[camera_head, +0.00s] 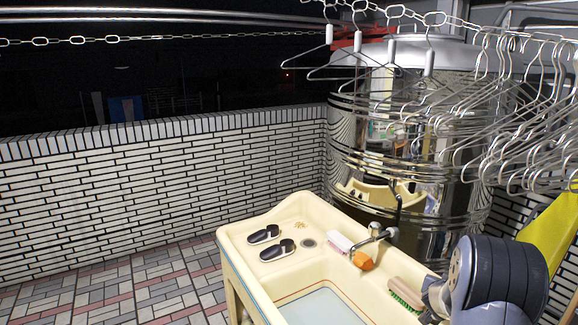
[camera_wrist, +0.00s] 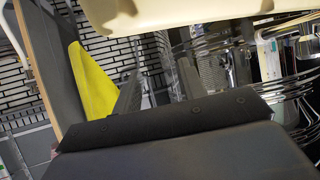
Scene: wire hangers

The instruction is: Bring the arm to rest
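My arm (camera_head: 500,275) shows at the lower right of the head view, folded low beside the cream sink. My gripper (camera_wrist: 158,88) shows in the wrist view as a dark bar with two narrow fingers standing apart. Nothing is visible between the fingers. The gripper cannot be made out in the head view, where the arm's end is hidden or out of frame. Several wire hangers (camera_head: 545,110) hang in a dense row at the upper right, and a few more with white necks (camera_head: 329,35) hang farther left, apart from the arm.
The cream sink (camera_head: 240,262) holds slippers, brushes and a tap. A shiny steel tank (camera_head: 440,170) stands behind it. A yellow sheet-like thing (camera_head: 552,240) is right of my arm; yellow also shows in the wrist view (camera_wrist: 92,85). The tiled floor (camera_head: 150,290) at left is clear.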

